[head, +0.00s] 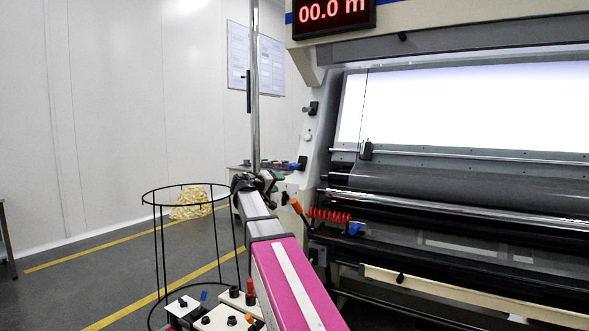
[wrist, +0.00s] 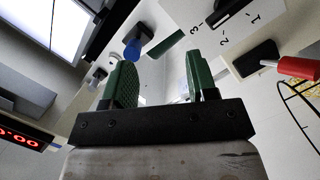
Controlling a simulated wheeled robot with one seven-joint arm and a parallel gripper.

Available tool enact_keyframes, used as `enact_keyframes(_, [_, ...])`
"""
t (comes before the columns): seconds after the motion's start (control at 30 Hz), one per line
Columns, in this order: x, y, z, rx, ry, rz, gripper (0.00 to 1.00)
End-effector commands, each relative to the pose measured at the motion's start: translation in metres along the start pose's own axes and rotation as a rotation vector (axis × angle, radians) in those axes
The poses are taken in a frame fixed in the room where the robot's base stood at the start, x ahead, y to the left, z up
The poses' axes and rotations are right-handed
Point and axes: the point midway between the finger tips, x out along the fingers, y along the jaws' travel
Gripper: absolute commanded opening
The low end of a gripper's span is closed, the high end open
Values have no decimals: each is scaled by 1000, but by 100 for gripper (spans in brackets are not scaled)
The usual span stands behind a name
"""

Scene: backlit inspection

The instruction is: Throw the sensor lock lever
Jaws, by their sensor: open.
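My gripper (wrist: 158,85) is open, its two green fingers apart with nothing between them in the wrist view. In the head view my gripper (head: 270,180) is at the far end of my arm, beside the machine's left side frame. A lever with a blue knob (wrist: 133,48) shows past the left finger in the wrist view, apart from it as far as I can tell. A blue-ended lever (head: 299,163) is just right of the gripper in the head view. No label shows which lever is the sensor lock lever.
A red handle (wrist: 296,68) on a black block is at the right of the wrist view, near a plate with numbers. An orange handle (head: 297,206) and another blue knob (head: 355,229) are on the machine. A black wire hoop stand (head: 157,240) stands left of my arm.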

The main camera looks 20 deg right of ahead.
Motion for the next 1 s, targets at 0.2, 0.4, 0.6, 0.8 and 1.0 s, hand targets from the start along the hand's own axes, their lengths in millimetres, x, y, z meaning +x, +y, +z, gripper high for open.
enact_keyframes(0.2, [-1, 39, -30, 14, 43, 90, 53])
enact_keyframes(0.4, [17, 43, -32, 14, 43, 98, 53])
enact_keyframes(0.6, [52, 46, -34, 12, 42, 97, 53])
enact_keyframes(0.8, [84, 48, -35, 12, 43, 95, 53])
enact_keyframes(1.0, [102, 50, -35, 13, 43, 95, 53])
